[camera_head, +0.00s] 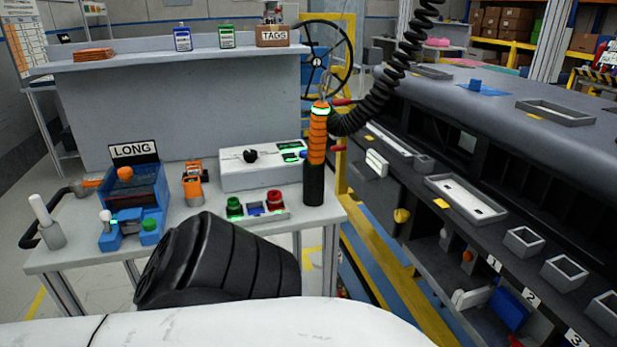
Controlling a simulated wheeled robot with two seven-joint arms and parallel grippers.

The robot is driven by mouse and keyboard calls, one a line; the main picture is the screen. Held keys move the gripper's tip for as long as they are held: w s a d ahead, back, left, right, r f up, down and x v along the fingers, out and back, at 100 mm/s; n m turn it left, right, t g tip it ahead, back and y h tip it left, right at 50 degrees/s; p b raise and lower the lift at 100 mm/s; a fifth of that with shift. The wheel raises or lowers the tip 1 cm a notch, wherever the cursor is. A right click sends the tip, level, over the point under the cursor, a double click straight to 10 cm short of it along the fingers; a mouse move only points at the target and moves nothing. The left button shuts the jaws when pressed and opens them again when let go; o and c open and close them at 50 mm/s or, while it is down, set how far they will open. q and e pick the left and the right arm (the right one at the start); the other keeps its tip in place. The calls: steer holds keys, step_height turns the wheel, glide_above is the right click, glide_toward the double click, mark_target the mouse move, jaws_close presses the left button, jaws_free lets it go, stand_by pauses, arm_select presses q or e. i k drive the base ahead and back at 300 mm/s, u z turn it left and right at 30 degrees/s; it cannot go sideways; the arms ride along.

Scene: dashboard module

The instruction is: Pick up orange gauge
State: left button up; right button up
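A small orange device with dark parts (194,185), which looks like the orange gauge, lies on the grey worktable (70,252). It sits between a blue fixture (130,198) under a "LONG" sign and a white box (260,168) with a black knob. Its fine details are too small to read. Neither of my grippers shows in the head view. A black ribbed link and a white link of my own arm fill the lower part of the picture, in front of the table's near edge.
An orange-and-black tool (317,145) stands upright at the table's right, by a black coiled cable (382,92). A tray with green and red buttons (257,209) sits at the front. A dark dashboard module (470,110) fills the right.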

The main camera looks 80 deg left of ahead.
mark_target(194, 195)
steer(key=u, duration=3.25)
steer(key=i, duration=0.1)
